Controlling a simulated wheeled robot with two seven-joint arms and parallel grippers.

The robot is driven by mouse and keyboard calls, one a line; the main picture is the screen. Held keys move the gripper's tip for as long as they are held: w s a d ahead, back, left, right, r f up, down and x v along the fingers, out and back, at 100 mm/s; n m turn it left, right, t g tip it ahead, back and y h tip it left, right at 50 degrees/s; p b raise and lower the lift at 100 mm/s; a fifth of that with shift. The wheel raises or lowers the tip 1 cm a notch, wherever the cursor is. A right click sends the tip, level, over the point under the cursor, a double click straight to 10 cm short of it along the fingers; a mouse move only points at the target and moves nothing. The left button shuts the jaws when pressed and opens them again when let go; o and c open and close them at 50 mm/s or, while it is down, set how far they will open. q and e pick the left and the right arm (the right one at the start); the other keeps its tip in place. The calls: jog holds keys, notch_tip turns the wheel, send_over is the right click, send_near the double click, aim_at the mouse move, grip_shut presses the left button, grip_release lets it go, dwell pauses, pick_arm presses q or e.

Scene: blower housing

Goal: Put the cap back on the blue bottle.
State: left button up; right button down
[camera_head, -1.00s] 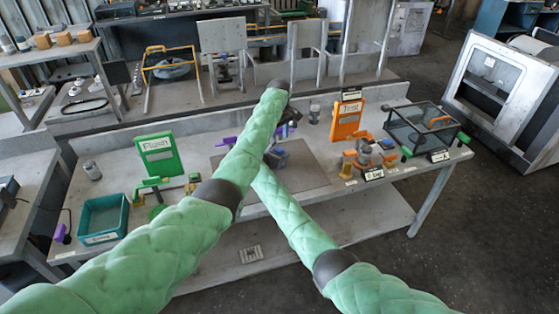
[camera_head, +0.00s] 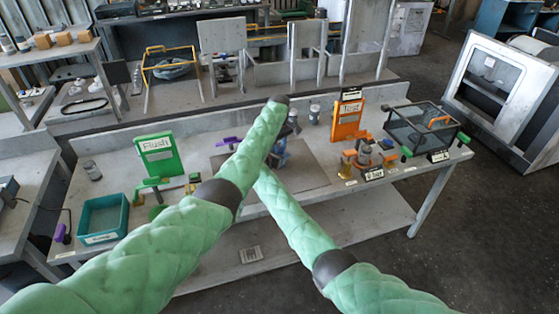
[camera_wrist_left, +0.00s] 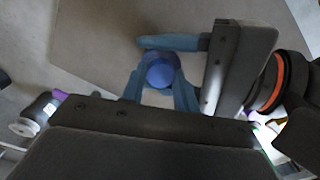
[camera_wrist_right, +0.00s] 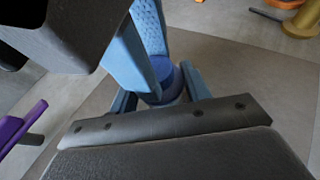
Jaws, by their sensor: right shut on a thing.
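The blue bottle (camera_wrist_left: 160,72) shows in the left wrist view as a round blue top with a paler part below. It also shows in the right wrist view (camera_wrist_right: 166,78) between blue fingers. I cannot tell the cap apart from the bottle. My right gripper (camera_wrist_right: 160,92) is shut, with its fingers on both sides of the blue bottle. My left gripper (camera_wrist_left: 160,84) has its fingers on either side of the same blue thing; whether they press on it is unclear. In the head view, my arms cross and hide most of this.
A green Flush sign (camera_head: 158,155) and a teal bin (camera_head: 102,218) stand on the left of the bench. An orange Test sign (camera_head: 347,119), orange fittings (camera_head: 365,153) and a wire-framed box (camera_head: 420,125) stand on the right. Small jars (camera_head: 314,113) stand behind the mat.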

pick_arm(q)
jog(key=c, duration=0.4)
jog(key=shift+m, duration=1.6)
jog(key=o, duration=1.1)
jog(key=shift+r, duration=2.25)
jog(key=shift+c, duration=0.4)
